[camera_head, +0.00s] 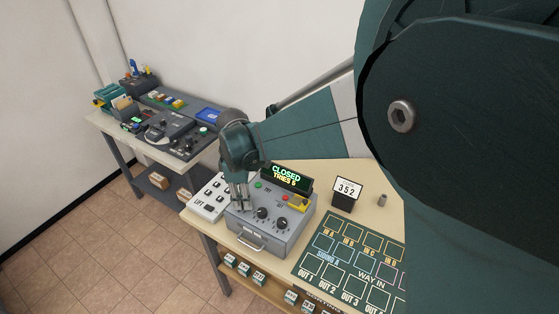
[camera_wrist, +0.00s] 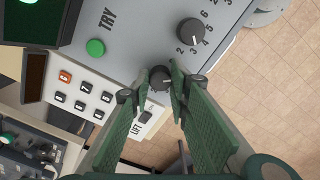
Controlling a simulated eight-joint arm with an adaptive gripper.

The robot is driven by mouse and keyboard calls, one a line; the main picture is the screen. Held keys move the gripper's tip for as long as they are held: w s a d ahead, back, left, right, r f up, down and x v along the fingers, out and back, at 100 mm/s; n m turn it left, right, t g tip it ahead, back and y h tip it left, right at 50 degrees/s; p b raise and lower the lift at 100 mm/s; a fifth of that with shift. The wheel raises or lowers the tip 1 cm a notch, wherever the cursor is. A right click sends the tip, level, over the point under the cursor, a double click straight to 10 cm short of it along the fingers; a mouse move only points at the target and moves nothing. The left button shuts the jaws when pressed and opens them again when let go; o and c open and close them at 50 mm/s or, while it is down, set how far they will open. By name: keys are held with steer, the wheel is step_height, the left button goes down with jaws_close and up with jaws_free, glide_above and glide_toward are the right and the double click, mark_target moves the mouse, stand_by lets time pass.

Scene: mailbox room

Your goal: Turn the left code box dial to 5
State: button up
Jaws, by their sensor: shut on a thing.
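The grey code box (camera_head: 268,238) stands on the table, and its display (camera_head: 286,178) reads "CLOSED" and "TRIES 5". Two black dials show to the right of my gripper in the head view: the middle dial (camera_head: 262,212) and the right dial (camera_head: 281,225). My gripper (camera_head: 240,206) points down at the box's left side and hides the left dial there. In the wrist view my gripper (camera_wrist: 164,88) is shut on the left dial (camera_wrist: 160,76). The number it points to cannot be read. A neighbouring dial (camera_wrist: 190,31) has its numbers visible around it.
A white LIFT keypad (camera_head: 208,198) lies close to the box's left side. A dark mat with marked squares (camera_head: 350,253) covers the table's right. Another bench (camera_head: 103,120) stands farther left.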

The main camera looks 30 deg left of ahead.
stand_by(0.3)
steer(key=o, duration=0.9)
steer(key=shift+r, duration=0.1)
step_height(320, 180, up, 12)
stand_by(0.4)
